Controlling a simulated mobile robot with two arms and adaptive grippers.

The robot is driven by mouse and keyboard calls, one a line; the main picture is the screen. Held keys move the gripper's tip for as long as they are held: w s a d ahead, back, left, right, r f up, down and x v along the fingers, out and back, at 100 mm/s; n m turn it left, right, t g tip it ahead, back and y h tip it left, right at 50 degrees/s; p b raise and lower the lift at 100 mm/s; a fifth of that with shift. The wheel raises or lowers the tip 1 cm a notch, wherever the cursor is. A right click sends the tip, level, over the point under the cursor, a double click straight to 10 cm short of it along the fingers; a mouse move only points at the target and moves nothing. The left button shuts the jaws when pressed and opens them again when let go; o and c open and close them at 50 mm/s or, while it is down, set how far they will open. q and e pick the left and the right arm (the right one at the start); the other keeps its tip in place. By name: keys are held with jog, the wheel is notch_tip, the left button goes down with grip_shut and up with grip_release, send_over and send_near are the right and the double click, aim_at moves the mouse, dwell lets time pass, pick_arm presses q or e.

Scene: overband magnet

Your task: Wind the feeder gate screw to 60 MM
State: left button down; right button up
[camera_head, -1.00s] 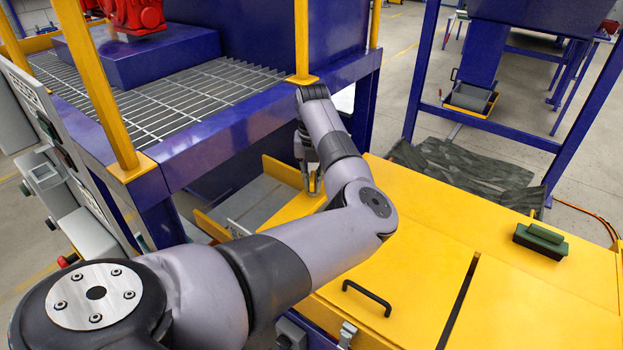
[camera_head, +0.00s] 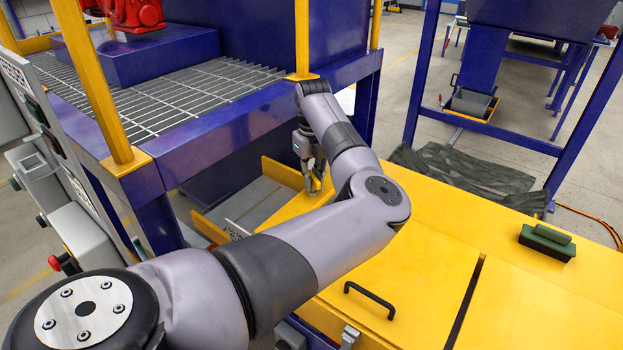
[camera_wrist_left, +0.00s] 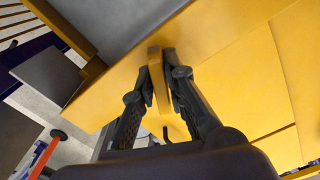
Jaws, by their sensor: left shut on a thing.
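My left gripper (camera_head: 314,184) reaches down at the corner of the yellow housing, beside the feeder trough (camera_head: 263,200). In the left wrist view its fingers (camera_wrist_left: 156,80) are shut on a narrow yellow bar (camera_wrist_left: 158,72), one finger on each side. I cannot tell whether this bar is the gate screw's handle; the screw itself does not show clearly. A small pale striped piece (camera_head: 237,230) is at the trough's near end, too small to read. My right gripper is not in view.
The yellow housing (camera_head: 420,250) has a black handle (camera_head: 369,300) and a green brush-like block (camera_head: 547,241) on top. A blue frame with a grating (camera_head: 180,95) and yellow posts stands at the left. A control box (camera_head: 75,220) with a red knob is at the lower left.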

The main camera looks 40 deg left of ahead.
pick_arm(q)
jog(key=n+b, duration=0.1)
jog(key=n, duration=0.1)
jog(key=shift+f+n, duration=0.1)
jog(key=shift+n, duration=0.3)
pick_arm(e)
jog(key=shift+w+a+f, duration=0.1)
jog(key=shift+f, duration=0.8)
pick_arm(q)
jog(key=shift+n, duration=0.3)
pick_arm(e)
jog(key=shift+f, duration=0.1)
pick_arm(q)
jog(key=shift+n+b, duration=0.65)
jog(key=shift+n, duration=1.65)
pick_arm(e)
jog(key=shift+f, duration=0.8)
pick_arm(q)
jog(key=shift+b, duration=0.3)
